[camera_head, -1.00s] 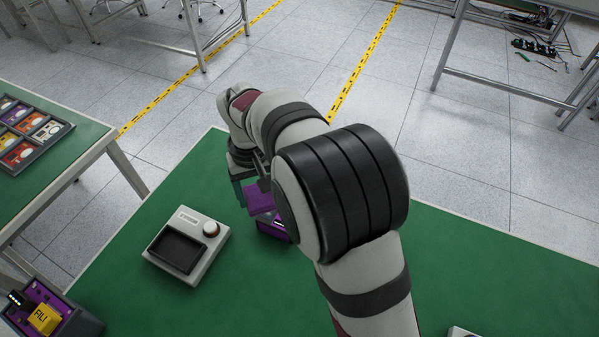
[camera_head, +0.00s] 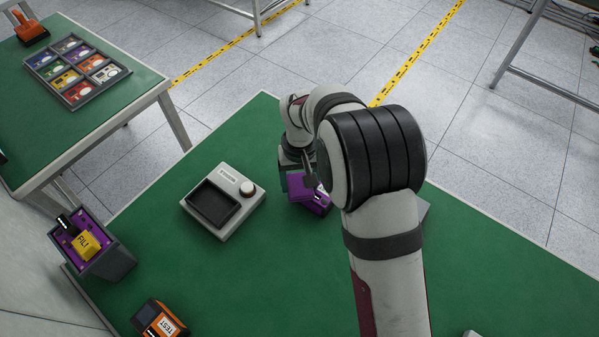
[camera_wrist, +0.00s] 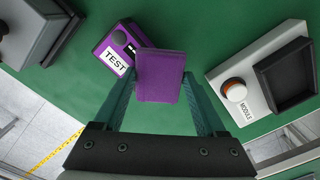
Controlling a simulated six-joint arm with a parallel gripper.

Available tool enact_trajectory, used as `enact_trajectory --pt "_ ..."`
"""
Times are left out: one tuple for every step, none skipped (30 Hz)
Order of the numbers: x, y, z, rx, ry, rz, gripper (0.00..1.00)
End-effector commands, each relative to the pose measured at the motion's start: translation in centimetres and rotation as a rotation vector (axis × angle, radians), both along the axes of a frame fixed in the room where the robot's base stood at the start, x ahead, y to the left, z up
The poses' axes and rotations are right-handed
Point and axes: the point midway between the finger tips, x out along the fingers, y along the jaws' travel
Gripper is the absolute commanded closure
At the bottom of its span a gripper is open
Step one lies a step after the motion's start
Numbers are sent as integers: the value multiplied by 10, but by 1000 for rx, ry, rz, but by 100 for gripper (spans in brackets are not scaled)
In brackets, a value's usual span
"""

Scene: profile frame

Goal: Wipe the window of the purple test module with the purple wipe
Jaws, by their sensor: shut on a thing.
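My gripper (camera_wrist: 160,72) has teal fingers and is shut on the purple wipe (camera_wrist: 160,80), a small purple block-like pad. The purple test module (camera_wrist: 108,48), with a white TEST label and a dark knob, lies on the green table just beyond the wipe. The wipe overlaps the module's right part in the wrist view and hides some of its dark window; I cannot tell whether they touch. In the head view, the wipe (camera_head: 298,188) and the module (camera_head: 322,207) show beside my arm, which partly hides them.
A grey module station (camera_head: 222,203) with a dark recess and a knob stands left of my gripper. An orange test module (camera_head: 160,318) and a dark bin (camera_head: 115,262) with a yellow box are nearer. A tray of cards (camera_head: 38,66) lies on another table. Green tabletop between them is clear.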

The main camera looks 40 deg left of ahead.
Motion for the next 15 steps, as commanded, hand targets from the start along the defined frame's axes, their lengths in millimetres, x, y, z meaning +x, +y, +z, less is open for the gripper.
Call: enact_trajectory --pt "6 0 4 3 -4 -2 78" --pt "9 0 5 3 -4 -2 78" --pt "13 0 5 3 -4 -2 78" --pt "15 0 4 2 -4 -2 78" --pt "18 0 4 2 -4 -2 78" --pt "22 0 2 2 -4 -3 78" --pt "25 0 1 1 -3 -2 78" --pt "27 0 0 2 -4 -2 78" --pt "31 1 1 3 -4 -1 78" --pt "34 0 1 2 -4 -2 78" --pt "37 0 0 2 -4 -2 78" --pt "40 0 1 3 -4 -2 78" --pt "38 0 1 2 -4 0 78" --pt "34 0 1 1 -3 1 78" --pt "30 1 1 1 -3 1 78"
